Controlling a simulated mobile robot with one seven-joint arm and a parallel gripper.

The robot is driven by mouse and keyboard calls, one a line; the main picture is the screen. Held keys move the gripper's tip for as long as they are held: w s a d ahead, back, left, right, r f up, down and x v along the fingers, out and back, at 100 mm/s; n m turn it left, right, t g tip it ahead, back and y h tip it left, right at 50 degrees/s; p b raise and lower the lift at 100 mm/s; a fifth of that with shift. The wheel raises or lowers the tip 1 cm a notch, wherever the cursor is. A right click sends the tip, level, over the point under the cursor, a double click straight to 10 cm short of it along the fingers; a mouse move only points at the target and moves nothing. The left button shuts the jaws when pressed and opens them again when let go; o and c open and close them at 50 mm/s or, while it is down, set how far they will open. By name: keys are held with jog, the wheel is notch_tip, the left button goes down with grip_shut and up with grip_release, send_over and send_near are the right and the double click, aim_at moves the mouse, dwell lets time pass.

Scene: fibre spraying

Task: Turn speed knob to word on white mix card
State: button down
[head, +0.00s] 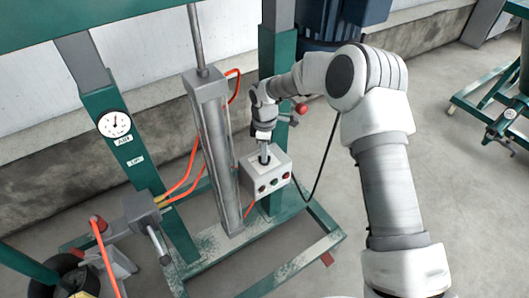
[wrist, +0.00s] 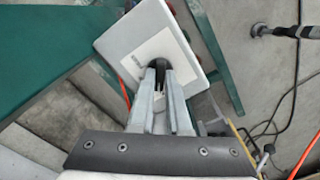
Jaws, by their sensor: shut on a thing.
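A light grey control box (head: 276,171) is mounted on the green machine frame, with red and green buttons low on its face. A dark speed knob (head: 264,159) stands on the upper part of that face. My gripper (head: 264,148) reaches down to the knob from above. In the wrist view the fingers of my gripper (wrist: 158,76) are shut on the black knob (wrist: 159,65), which they partly hide. A pale plate (wrist: 143,52) with small unreadable markings lies around the knob. I cannot make out a white mix card or its word in either view.
A round gauge (head: 115,124) with a small label sits on the left green post. A grey cylinder (head: 213,150) stands left of the box, with orange hoses (head: 186,176) near it. A black cable (head: 326,160) hangs to the right.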

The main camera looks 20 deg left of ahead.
jog(key=c, duration=0.9)
grip_release()
notch_tip(320, 180, up, 18)
jog(key=shift+f+p, duration=0.2)
jog(key=shift+p, duration=1.05)
